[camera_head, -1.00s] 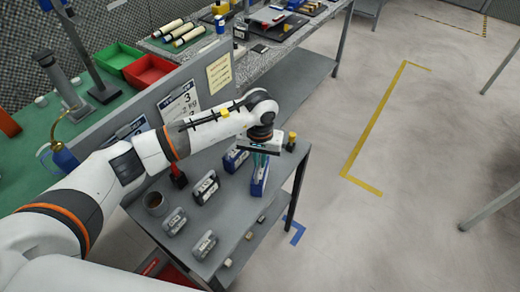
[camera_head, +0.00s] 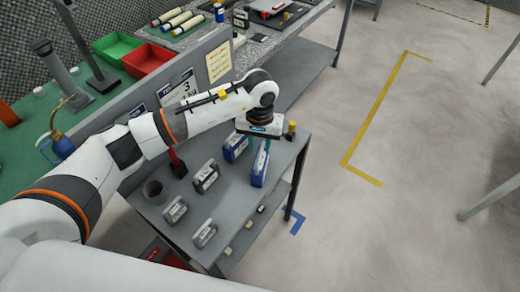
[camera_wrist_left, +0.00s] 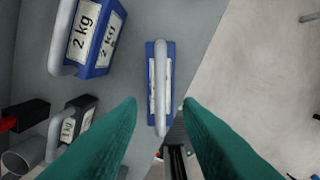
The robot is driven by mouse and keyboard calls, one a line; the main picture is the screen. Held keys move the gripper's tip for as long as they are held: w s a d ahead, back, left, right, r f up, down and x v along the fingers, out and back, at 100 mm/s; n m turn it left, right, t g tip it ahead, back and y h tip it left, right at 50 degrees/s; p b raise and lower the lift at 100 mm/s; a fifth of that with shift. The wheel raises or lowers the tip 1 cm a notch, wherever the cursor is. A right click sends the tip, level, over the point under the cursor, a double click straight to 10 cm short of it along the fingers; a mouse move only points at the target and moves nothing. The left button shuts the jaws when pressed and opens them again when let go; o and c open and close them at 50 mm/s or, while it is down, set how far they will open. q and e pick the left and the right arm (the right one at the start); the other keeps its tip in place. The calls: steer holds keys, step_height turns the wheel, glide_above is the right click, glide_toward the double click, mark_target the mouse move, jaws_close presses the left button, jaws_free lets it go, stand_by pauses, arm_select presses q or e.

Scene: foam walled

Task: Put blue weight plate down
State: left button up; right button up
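The blue weight plate (camera_head: 261,167), a narrow blue block with a pale handle, stands upright on the grey table under my left gripper (camera_head: 258,143). In the left wrist view, the plate (camera_wrist_left: 170,62) is seen from above, its pale handle running lengthwise. The teal fingers of the left gripper (camera_wrist_left: 158,104) are spread on either side of the handle's near end, with visible gaps, so the gripper is open and empty. Part of the plate's near end is hard to make out. My right gripper is not in view.
Another blue weight (camera_head: 235,147) marked 2 kg stands to the left. A yellow-topped item (camera_head: 291,130) stands near the right edge. Open floor lies to the right.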

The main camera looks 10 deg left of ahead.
arm_select(q)
step_height(320, 180, up, 9)
steer(key=b, duration=0.2)
steer(key=shift+s, duration=0.1)
stand_by(0.5)
